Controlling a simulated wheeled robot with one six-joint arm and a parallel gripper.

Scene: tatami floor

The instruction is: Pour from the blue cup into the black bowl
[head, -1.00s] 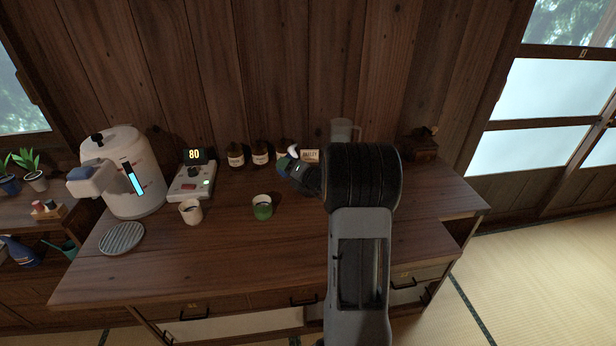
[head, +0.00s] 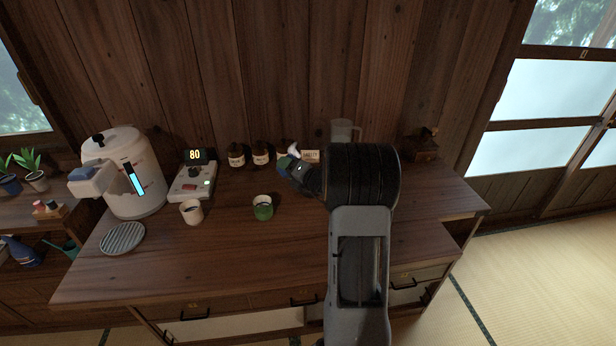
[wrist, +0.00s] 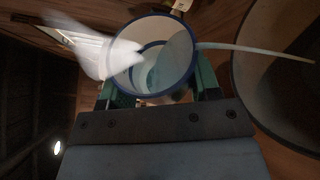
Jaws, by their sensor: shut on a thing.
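The blue cup, with its blue rim (wrist: 136,92) and pale inside, is between the green fingers of my gripper (wrist: 160,92), which is shut on it. In the head view the cup (head: 284,162) is a small, partly hidden blue patch at the end of my gripper. In the wrist view a thin pale stream (wrist: 255,52) leaves the cup's rim and runs across the black bowl (wrist: 237,85), a large dark round shape at the right edge. The cup looks tipped over towards the bowl. In the head view my arm hides the bowl.
A clear jug (head: 343,131) is behind my arm. Front desk is clear.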

